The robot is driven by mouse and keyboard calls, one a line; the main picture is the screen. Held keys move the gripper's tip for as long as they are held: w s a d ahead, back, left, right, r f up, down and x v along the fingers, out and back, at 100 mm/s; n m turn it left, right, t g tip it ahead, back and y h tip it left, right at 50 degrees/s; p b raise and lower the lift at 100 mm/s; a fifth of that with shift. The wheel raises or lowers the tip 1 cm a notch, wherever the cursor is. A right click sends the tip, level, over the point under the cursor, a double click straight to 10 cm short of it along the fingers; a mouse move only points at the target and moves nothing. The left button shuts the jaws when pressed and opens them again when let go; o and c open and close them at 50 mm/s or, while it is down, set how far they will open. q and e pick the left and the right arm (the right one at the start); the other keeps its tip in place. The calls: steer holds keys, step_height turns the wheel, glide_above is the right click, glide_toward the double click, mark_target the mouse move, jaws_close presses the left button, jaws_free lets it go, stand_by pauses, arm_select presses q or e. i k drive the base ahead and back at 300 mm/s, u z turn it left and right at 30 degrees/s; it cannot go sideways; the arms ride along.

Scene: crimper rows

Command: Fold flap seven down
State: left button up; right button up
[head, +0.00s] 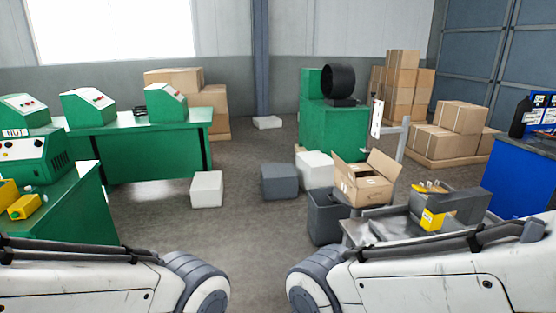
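An open cardboard box (369,192) stands right of the middle, on or just behind the grey metal table (372,233). Its flaps stick up and outward, with one large flap (384,165) raised on its right side. I can read no number on any flap, so I cannot tell which is flap seven. Parts of both my arms cross the bottom of the head view, but neither gripper shows.
A dark grey bin (327,216) stands left of the metal table. A grey machine with a yellow part (433,219) is on that table. White (207,189) and grey (279,181) blocks lie on the floor.

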mark_target(349, 172)
steer(key=i, duration=1.4)
steer(key=z, duration=0.85)
steer(key=k, duration=0.4)
steer(key=u, duration=0.65)
steer(key=i, duration=1.4)
steer(key=z, duration=0.75)
